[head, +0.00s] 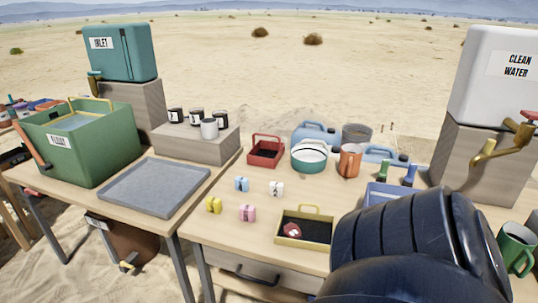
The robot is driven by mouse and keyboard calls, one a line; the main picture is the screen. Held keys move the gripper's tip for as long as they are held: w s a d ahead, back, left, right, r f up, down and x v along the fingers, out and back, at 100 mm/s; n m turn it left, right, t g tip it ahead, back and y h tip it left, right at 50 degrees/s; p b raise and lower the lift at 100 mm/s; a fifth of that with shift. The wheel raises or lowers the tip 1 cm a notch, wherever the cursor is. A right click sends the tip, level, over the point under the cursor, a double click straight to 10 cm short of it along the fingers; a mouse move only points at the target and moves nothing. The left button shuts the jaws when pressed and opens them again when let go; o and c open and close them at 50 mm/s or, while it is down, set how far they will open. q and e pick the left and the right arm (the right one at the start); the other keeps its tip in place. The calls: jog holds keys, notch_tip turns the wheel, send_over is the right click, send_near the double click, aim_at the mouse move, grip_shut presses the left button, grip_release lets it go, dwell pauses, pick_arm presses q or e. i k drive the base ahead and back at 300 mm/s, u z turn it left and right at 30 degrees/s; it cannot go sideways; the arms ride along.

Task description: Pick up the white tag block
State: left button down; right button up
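The white tag block (277,188) sits on the bare wooden table top, with dark marks on it. A blue block (242,184) stands to its left, a pink block (247,212) is nearer to me, and a yellow block (214,205) is at the near left. Nothing touches the white block. My black arm fills the lower right of the head view, but its gripper does not show. My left gripper is not in view either.
A yellow-rimmed tray (305,241) holding a dark red item lies in front of the blocks. Behind them stand a red tray (266,162), a teal-and-white pot (309,156) and an orange mug (349,160). A grey tray (155,187) lies left. Bare table surrounds the blocks.

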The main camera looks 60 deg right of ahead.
aim_at(276, 188)
jog(key=z, duration=0.7)
jog(key=i, duration=0.8)
jog(key=z, duration=0.85)
